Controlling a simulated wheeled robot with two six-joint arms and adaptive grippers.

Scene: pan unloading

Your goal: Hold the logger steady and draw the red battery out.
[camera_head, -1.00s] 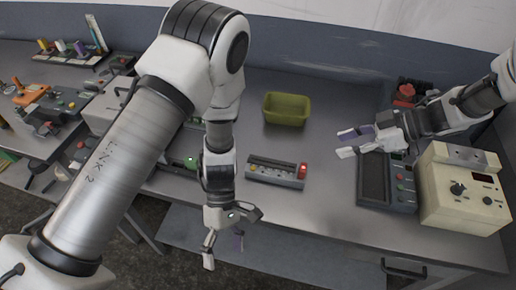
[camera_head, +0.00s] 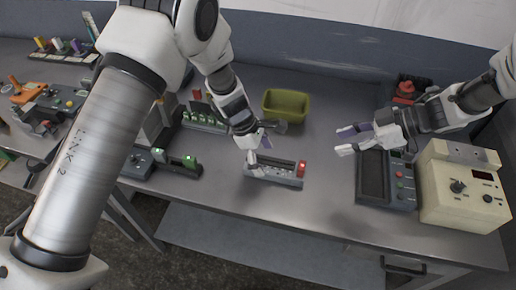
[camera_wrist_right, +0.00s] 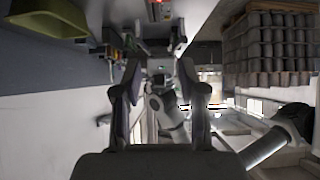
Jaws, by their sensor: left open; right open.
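The logger (camera_head: 270,180), a long dark grey unit, lies on the table in the middle of the head view. The red battery (camera_head: 301,169) stands at its right end. My left gripper (camera_head: 268,147) is open over the logger's left part; one finger is near its left end and the other lies behind it. I cannot tell whether it touches, and it hides part of the logger. My right gripper (camera_head: 343,140) is open and empty, to the right of the logger and apart from it. Its spread fingers also show in the right wrist view (camera_wrist_right: 159,75).
An olive bin (camera_head: 286,106) stands behind the logger. A dark panel with buttons (camera_head: 386,182) and a cream box with knobs (camera_head: 460,195) stand at the right. Units with green lights (camera_head: 175,162) lie at the left.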

